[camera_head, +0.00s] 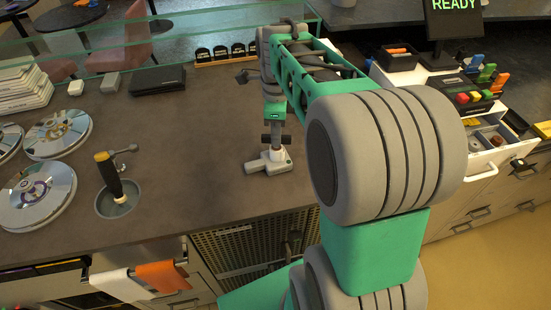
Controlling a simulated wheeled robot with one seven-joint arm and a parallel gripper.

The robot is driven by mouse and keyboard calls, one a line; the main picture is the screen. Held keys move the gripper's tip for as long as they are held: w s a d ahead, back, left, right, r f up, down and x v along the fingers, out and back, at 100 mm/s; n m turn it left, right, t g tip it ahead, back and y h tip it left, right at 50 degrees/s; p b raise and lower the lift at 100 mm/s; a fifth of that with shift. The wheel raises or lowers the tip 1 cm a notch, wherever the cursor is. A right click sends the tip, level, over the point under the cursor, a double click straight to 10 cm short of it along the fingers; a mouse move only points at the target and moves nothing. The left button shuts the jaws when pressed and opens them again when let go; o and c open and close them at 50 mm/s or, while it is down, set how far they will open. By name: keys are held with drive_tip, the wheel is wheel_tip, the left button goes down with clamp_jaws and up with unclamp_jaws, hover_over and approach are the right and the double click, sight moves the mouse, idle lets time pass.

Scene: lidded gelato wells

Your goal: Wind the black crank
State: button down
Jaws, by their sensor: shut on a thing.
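My gripper (268,163) is at the end of my arm, over the brown counter near its front edge. Its pale grey body, with a red ring and a dark crossbar above, shows from above. Its fingertips are hidden under it or too small to make out. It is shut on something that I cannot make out. I cannot pick out the black crank for certain; it may be hidden below my gripper.
A black-handled tool (110,174) stands in a round well (118,204) at left, near several shiny round lids (58,134). A dark bent piece (292,243) shows before the grille (240,246). An open drawer (490,155) stands at right. The counter (195,160) left of my gripper is clear.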

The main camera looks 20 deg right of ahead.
drive_tip(key=c, duration=1.5)
unclamp_jaws()
drive_tip(key=shift+c, duration=0.2)
drive_tip(key=shift+r, duration=0.1)
wheel_tip(320, 180, up, 3)
drive_tip(key=shift+f+p, duration=0.15)
drive_tip(key=shift+p, duration=0.9)
drive_tip(key=shift+f, duration=0.1)
drive_tip(key=shift+m, duration=0.4)
drive_tip(key=shift+f, duration=0.1)
